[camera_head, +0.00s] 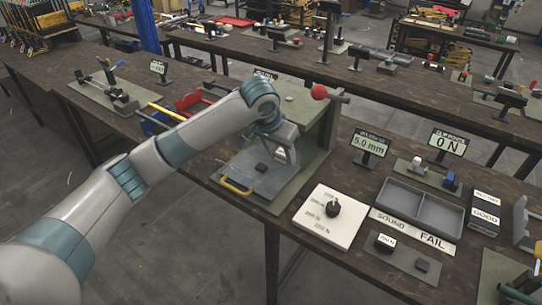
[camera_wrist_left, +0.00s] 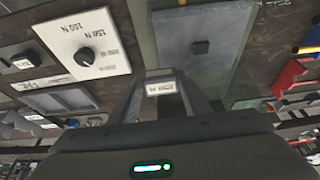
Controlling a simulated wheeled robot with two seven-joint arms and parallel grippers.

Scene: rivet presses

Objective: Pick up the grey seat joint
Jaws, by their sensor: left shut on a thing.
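My left gripper (camera_head: 284,154) hangs from the arm over the front of the green rivet press (camera_head: 314,130), above its grey base plate (camera_head: 240,176). In the left wrist view the two fingers (camera_wrist_left: 160,88) are closed on a small grey piece with a white label, which I take as the grey seat joint (camera_wrist_left: 160,77). The label's text is too small to read. In the head view the held piece is hard to make out against the gripper. A small dark block (camera_head: 261,167) sits on the press plate, apart from the gripper. My right gripper is not in view.
A white dial board (camera_head: 330,216) with a black knob lies right of the press. A red-knobbed lever (camera_head: 320,92) sticks out above the press.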

